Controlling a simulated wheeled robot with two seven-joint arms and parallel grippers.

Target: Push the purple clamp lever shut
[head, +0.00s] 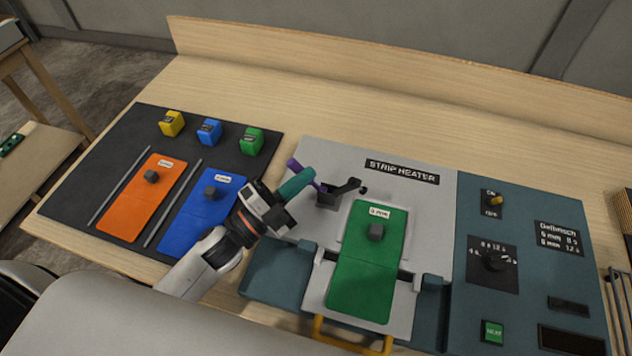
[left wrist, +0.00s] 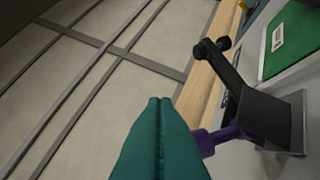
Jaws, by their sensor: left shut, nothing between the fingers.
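The purple clamp lever (head: 303,172) rises from a black clamp (head: 329,199) on the grey strip heater plate. It points up and to the left in the head view. My left gripper (head: 309,174) has teal fingers that are shut and empty, right beside the lever. In the left wrist view the closed fingertips (left wrist: 160,103) are next to the purple lever (left wrist: 222,138), which they partly hide. I cannot tell whether they touch. The clamp's black arm (left wrist: 222,66) reaches up from its block. My right gripper is not in view.
A green sheet (head: 360,285) with a grey knob lies on the heater. A teal control panel (head: 530,230) stands at the right. Orange (head: 133,215) and blue (head: 180,240) sheets and three small coloured blocks sit on a black mat at the left. Bare wood lies behind the heater.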

